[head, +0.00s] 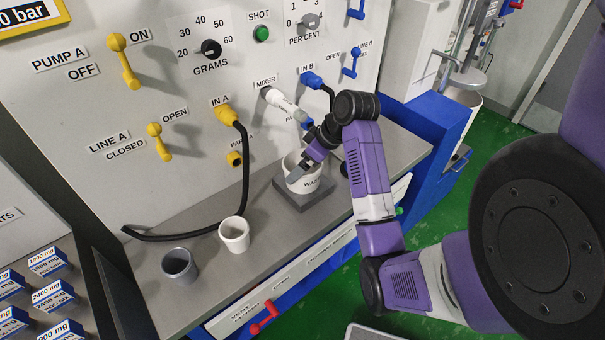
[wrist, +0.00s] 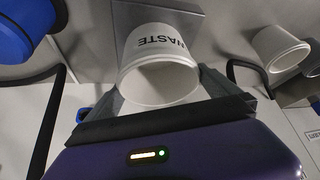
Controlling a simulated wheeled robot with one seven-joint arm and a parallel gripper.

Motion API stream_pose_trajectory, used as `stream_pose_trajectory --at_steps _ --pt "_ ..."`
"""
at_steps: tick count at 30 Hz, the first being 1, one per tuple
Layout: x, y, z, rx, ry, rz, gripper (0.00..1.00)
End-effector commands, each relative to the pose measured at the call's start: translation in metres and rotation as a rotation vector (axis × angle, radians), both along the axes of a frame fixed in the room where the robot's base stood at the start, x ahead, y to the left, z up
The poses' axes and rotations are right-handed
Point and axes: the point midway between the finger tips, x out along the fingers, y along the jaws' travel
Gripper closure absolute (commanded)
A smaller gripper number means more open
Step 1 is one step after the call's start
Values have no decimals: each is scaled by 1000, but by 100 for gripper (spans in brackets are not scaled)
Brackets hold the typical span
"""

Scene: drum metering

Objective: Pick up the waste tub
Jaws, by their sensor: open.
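The waste tub (head: 303,184) is a white tub marked WASTE. It stands upright on a dark grey square block (head: 318,196) on the bench, below the white mixer nozzle (head: 284,103). My gripper (head: 303,168) is at the tub's rim, reaching in from the right. In the wrist view the tub (wrist: 157,62) lies between the two spread fingers of my gripper (wrist: 165,88), one finger on each side. The fingers are open. Whether either finger touches the wall cannot be told. The arm hides part of the tub's right side in the head view.
A white cup (head: 234,236) and a grey cup (head: 179,265) stand to the left on the bench. A black hose (head: 244,170) hangs from the yellow IN A connector (head: 227,114) and lies along the bench. A red handle (head: 264,317) sticks out at the front.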

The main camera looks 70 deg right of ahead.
Motion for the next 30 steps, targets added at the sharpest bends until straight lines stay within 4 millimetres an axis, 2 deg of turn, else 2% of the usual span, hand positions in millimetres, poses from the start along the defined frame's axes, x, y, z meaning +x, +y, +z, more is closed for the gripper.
stream_pose_trajectory --at_steps 7,16,17,24,25,30 --pt "16 -4 -29 2 2 1 0" --pt "19 -4 -35 0 0 0 0" --pt "19 -4 -35 0 0 0 2" --pt "19 -4 -34 0 0 0 49" --pt "19 -4 -34 -1 0 0 53" --pt "19 -4 -34 -1 -1 0 53"
